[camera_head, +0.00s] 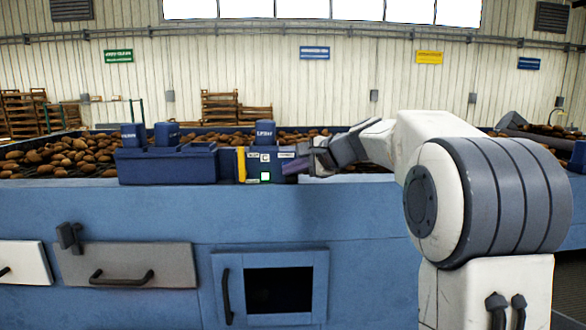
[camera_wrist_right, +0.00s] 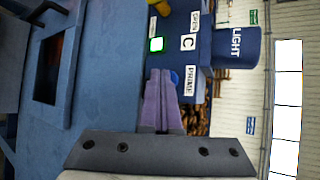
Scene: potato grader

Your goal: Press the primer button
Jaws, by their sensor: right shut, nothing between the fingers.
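A blue control box (camera_head: 274,178) stands on the machine's front ledge. It bears a lit green square (camera_wrist_right: 156,44), a white C label (camera_wrist_right: 188,43) and a PRIME label (camera_wrist_right: 190,82). In the head view the right gripper (camera_head: 290,168) reaches the box's right end. My left gripper is not in view.
A blue cylinder marked LIGHT (camera_wrist_right: 236,44) stands on top behind the box. A blue bin (camera_head: 168,168) sits to its left. Potatoes (camera_head: 60,155) lie behind. A dark-windowed door (camera_head: 270,256) and grey drawer (camera_head: 125,264) are below.

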